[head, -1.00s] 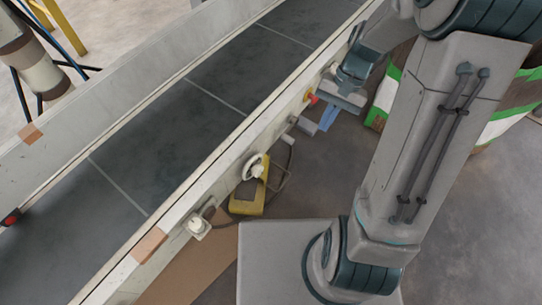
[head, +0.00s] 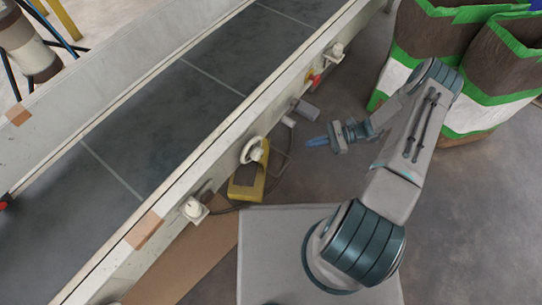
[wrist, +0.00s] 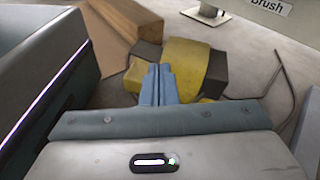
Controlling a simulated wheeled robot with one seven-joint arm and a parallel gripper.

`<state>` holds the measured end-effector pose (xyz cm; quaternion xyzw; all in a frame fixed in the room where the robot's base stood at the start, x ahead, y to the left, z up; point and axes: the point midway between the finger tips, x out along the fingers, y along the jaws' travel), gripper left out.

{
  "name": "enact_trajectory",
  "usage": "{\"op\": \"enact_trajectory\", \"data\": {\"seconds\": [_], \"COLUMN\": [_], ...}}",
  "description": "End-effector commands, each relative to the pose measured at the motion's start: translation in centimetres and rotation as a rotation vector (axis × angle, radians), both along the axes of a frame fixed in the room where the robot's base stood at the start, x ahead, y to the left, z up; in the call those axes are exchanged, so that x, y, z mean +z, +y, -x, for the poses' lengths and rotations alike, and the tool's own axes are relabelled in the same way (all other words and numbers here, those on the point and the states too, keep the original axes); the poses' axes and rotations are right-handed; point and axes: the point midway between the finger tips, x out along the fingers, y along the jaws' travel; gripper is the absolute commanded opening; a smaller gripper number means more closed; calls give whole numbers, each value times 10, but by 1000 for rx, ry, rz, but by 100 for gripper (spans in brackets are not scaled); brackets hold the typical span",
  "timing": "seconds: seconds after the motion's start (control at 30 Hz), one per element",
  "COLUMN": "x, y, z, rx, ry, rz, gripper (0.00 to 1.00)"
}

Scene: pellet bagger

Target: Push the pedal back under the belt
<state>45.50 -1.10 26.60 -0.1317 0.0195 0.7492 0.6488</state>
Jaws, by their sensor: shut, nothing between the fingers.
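The yellow pedal (head: 246,188) with a dark part on it lies on the floor beside the near side of the conveyor belt (head: 178,110), below a white handwheel on the frame. It also shows in the wrist view (wrist: 186,62), just beyond my fingertips, which hide part of it. My gripper (head: 308,142) is shut and empty, with its blue fingers pointing left. In the head view it is apart from the pedal, up and to its right. The wrist view also shows the shut fingers (wrist: 154,70); I cannot tell there how large the gap is.
A dark cable (head: 282,178) loops on the floor right of the pedal. A cardboard piece (head: 195,262) lies along the frame at lower left. The frame carries a handwheel (head: 251,150), a knob (head: 193,209) and a red button (head: 315,80). Green-and-white bags (head: 445,100) stand at upper right.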

Motion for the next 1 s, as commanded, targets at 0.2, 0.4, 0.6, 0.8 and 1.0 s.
{"op": "enact_trajectory", "data": {"seconds": [0.2, 0.4, 0.6, 0.8, 1.0], "x": [-65, -91, -96, -97, -97], "y": [6, 9, 21, 58, 100], "z": [10, 14, 14, 9, 3], "rx": [-181, -267, -282, -278, -279], "ry": [99, 138, 145, 147, 146], "rz": [-148, -215, -229, -228, -228], "gripper": [0, 0, 0, 0, 0]}}
